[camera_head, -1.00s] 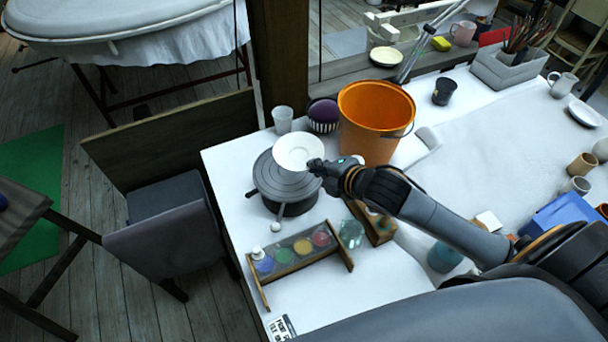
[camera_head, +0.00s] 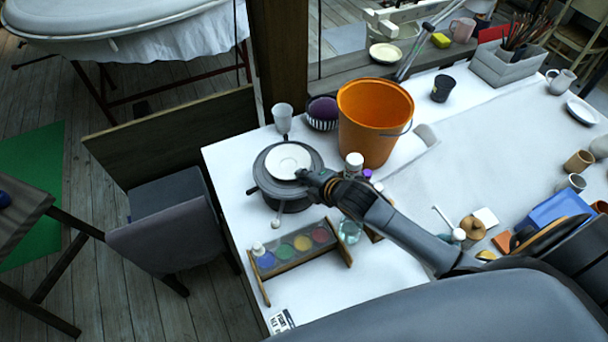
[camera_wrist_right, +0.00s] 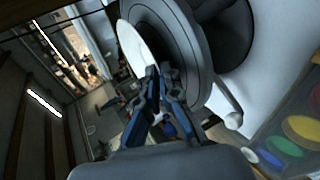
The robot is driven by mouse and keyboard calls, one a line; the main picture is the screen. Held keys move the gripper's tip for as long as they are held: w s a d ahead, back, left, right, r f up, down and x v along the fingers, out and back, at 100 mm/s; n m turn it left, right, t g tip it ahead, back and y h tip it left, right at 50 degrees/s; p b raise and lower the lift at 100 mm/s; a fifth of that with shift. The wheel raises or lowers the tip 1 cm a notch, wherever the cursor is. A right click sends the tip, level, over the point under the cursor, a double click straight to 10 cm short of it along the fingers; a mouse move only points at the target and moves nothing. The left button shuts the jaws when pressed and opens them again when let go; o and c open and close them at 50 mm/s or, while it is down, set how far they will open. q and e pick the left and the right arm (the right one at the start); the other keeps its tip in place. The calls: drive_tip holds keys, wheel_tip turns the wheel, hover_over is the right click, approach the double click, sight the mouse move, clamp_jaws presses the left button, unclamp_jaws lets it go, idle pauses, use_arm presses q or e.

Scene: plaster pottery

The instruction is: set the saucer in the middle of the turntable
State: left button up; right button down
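The white saucer (camera_head: 288,158) is over the grey turntable (camera_head: 270,184), roughly level and a little toward the far side of its middle. My right gripper (camera_head: 303,174) reaches in from the right and is shut on the saucer's near right edge. In the right wrist view, the fingertips (camera_wrist_right: 159,74) meet the edge of the saucer (camera_wrist_right: 134,46), which lies close along the face of the turntable (camera_wrist_right: 188,50). I cannot tell whether the saucer touches the turntable. My left gripper is not in view.
An orange bucket (camera_head: 374,140) stands right of the turntable, with a white cup (camera_head: 283,112) and a striped bowl (camera_head: 322,121) behind. A rack of paint jars (camera_head: 297,249) is in front. Small bottles (camera_head: 354,163) stand near my right arm. The table's left edge is close.

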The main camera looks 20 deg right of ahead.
drive_tip(key=shift+f, duration=0.3)
drive_tip(key=c, duration=1.8)
unclamp_jaws()
drive_tip(key=shift+r, duration=0.35)
drive_tip(key=b+v, duration=0.1)
drive_tip(key=v, duration=1.1)
